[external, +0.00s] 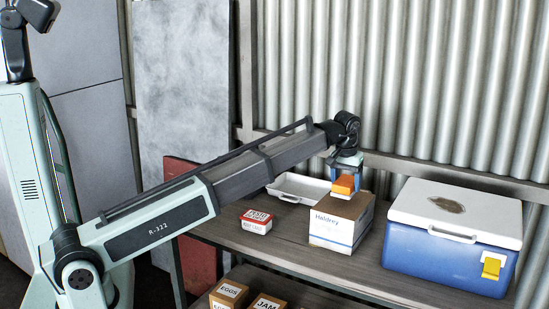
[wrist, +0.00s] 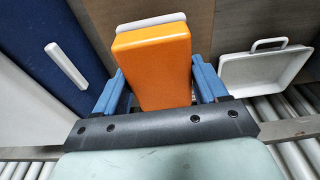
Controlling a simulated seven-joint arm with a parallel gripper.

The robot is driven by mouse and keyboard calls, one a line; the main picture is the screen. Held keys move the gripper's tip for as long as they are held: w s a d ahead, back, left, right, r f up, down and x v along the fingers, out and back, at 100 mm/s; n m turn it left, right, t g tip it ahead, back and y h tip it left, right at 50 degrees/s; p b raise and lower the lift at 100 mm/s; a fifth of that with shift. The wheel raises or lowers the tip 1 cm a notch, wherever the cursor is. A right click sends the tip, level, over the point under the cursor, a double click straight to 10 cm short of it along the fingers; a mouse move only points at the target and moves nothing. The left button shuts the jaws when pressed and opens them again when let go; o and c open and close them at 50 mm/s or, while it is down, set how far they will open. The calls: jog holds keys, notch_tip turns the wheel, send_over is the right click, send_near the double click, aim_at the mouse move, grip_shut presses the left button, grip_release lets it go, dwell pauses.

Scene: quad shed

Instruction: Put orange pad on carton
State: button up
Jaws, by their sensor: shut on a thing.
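The orange pad (external: 343,186) is a block held between the blue fingers of my gripper (external: 346,174). In the wrist view the pad (wrist: 152,65) fills the space between the fingers (wrist: 158,82), with a whitish strip along its far end. The carton (external: 338,226) is a brown box with a white "Haldrey" label, standing on the bench. My gripper and the pad are directly over its top in the external view. I cannot tell whether the pad touches the carton top or is just above it.
A blue cooler with a white lid (external: 455,218) stands right of the carton. A red-and-white tub (external: 257,222) stands to its left, with a white tray (external: 296,187) behind. Labelled boxes (external: 228,293) sit below the bench (external: 355,268). A corrugated wall closes the back.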

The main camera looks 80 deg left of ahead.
aim_at(344, 182)
jog(key=shift+f, duration=1.6)
jog(key=shift+f, duration=0.15)
jog(key=o, duration=1.1)
jog(key=r, duration=0.4)
jog(key=s+d+r, duration=0.1)
jog(key=r, duration=0.7)
jog(key=shift+s+d+r, duration=0.1)
jog(key=shift+s+d, duration=0.05)
